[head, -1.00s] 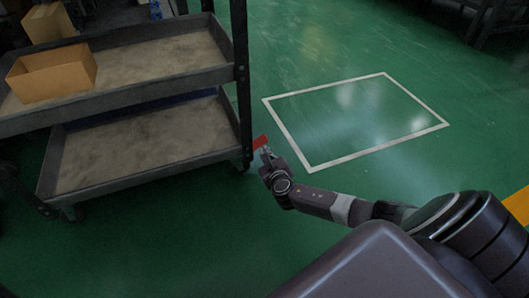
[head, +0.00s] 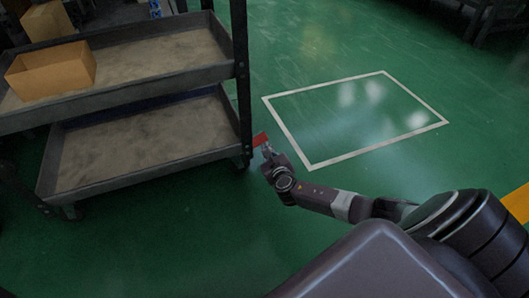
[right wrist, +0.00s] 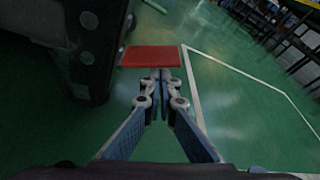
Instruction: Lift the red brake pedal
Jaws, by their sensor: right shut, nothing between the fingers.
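The red brake pedal (head: 260,139) is a small flat red plate beside the near right corner post of the cart in the head view. In the right wrist view it is a wide red plate (right wrist: 151,57) just beyond the fingertips. My right gripper (head: 267,150) is at the pedal's near edge; in the wrist view its two fingers (right wrist: 158,80) are together, with nothing between them. The tips look to be at or under the pedal's edge; I cannot tell whether they touch. My left gripper is not in view.
A dark two-shelf cart (head: 150,78) stands at the left, its corner post (head: 243,100) close beside the pedal. An open cardboard box (head: 50,75) sits on its upper shelf. The green floor (head: 200,230) is clear, with a white painted rectangle (head: 310,166) at the right.

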